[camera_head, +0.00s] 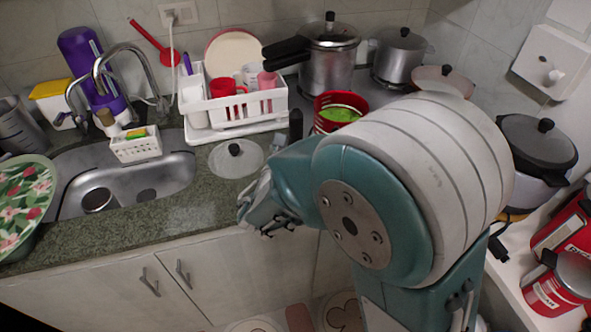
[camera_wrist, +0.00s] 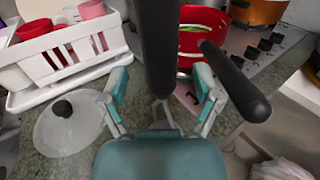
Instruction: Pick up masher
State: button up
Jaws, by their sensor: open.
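A dark upright handle (camera_wrist: 158,45), probably the masher's, stands in the upper middle of the wrist view. A grey metal part (camera_wrist: 163,112) shows below it between my fingers. In the head view, a dark upright handle (camera_head: 296,125) on the counter left of the red pot looks like the same thing; its lower part is hidden behind my arm. My gripper (camera_head: 265,218) is open over the counter's front edge. In the wrist view my gripper (camera_wrist: 161,88) has its fingers spread on either side of the handle's lower end. I cannot tell whether they touch it.
A glass lid (camera_head: 236,158) lies left of the handle. A white dish rack (camera_head: 235,110) stands behind it. A red pot (camera_head: 338,112) with green contents is close on the right; a black pot handle (camera_wrist: 236,82) juts near my right finger. The sink (camera_head: 125,185) is left.

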jog(key=shift+x, duration=0.85)
grip_shut()
jog(key=shift+r, duration=0.1)
